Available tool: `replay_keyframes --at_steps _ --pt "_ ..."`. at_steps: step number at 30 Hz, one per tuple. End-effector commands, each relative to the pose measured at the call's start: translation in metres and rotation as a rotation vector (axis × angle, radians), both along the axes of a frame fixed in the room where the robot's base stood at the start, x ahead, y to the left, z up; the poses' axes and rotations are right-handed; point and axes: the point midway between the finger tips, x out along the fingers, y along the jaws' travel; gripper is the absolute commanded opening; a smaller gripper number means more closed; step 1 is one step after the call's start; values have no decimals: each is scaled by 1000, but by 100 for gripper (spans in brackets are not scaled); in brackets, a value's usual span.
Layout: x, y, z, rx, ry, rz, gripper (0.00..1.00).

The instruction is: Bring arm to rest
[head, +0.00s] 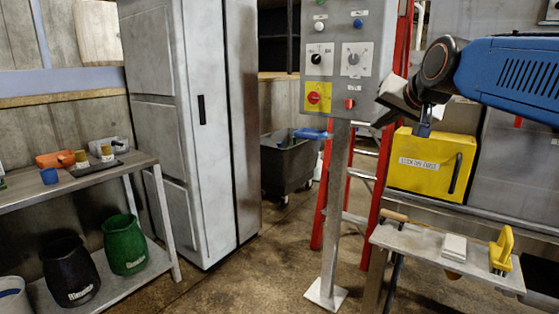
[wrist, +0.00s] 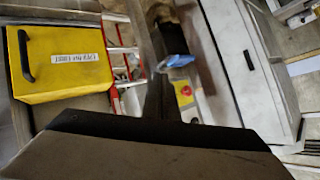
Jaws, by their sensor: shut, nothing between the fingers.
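My arm comes in from the right in the head view, with its blue link and dark wrist joint in front of the yellow box.
The grey control panel (head: 345,50) stands close to my wrist. A yellow box (head: 425,172) and a metal bench (head: 410,240) are at the right. A tall white cabinet (head: 180,110), a dark bin (head: 287,165) and a red ladder (head: 375,190) stand behind. Floor is clear before the cabinet.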

Motion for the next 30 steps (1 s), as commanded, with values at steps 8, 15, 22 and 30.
replay_keyframes --at_steps 8,15,22,30 --pt "-112 -15 -134 -159 223 75 0" --pt "-209 -28 -244 -274 409 153 0" --pt "-278 -37 -318 -347 538 217 0" --pt "-299 -40 -341 -367 578 237 0"
